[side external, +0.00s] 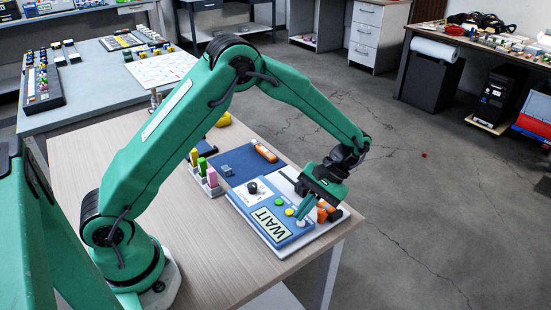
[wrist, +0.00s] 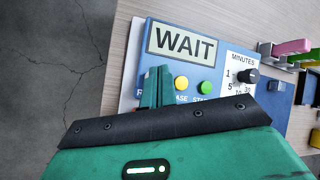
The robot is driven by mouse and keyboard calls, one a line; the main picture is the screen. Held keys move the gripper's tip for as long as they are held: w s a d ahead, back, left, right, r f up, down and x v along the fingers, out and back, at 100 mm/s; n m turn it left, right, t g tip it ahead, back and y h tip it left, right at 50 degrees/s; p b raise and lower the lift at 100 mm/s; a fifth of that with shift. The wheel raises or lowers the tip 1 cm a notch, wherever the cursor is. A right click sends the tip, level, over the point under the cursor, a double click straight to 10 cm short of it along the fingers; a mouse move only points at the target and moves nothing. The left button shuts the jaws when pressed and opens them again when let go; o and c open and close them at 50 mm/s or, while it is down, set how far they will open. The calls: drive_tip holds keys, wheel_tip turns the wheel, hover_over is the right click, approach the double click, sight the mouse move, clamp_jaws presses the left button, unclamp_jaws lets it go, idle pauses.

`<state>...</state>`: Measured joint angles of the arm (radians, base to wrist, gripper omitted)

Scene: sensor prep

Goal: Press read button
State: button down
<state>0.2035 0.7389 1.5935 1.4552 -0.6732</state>
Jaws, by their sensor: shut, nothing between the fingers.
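The blue panel device (side external: 262,207) lies on the table with its display (side external: 270,224) reading WAIT; the display also shows in the wrist view (wrist: 182,44). Its green button (side external: 279,201), labelled START, and yellow button (side external: 289,212), label partly hidden, sit in a row below the display. A pale button (side external: 301,223) ends the row, beside my fingertips. In the wrist view that spot is hidden behind my fingers; only an "R" of its label shows. My gripper (side external: 299,214) is shut and empty, pointing down over this end. I cannot tell whether it touches the pale button.
A black dial (wrist: 248,76) marked MINUTES sits at the panel's other end. Orange items (side external: 325,212) stand close beside my gripper. A rack with coloured handles (side external: 206,177) and a dark blue mat (side external: 240,160) lie behind the device. The table's right edge is near.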

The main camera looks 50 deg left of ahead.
drive_tip(key=shift+r, duration=0.3)
drive_tip(key=shift+r, duration=2.4)
wheel_tip(320, 180, up, 10)
drive_tip(key=m+t+h, duration=0.1)
drive_tip(key=m+t, duration=0.1)
drive_tip(key=t, duration=0.3)
hover_over(303, 221)
drive_tip(key=s+a, duration=0.4)
drive_tip(key=s, duration=0.1)
drive_tip(key=s+a+r+m+t, duration=0.1)
drive_tip(key=s+a+r+t, duration=0.1)
drive_tip(key=s+t, duration=0.2)
drive_tip(key=s+a+r+m+t, duration=0.2)
drive_tip(key=s+t, duration=0.1)
drive_tip(key=s, duration=0.4)
drive_tip(key=shift+r+t+h, duration=0.3)
drive_tip(key=shift+r+t, duration=0.05)
drive_tip(key=shift+t, duration=0.05)
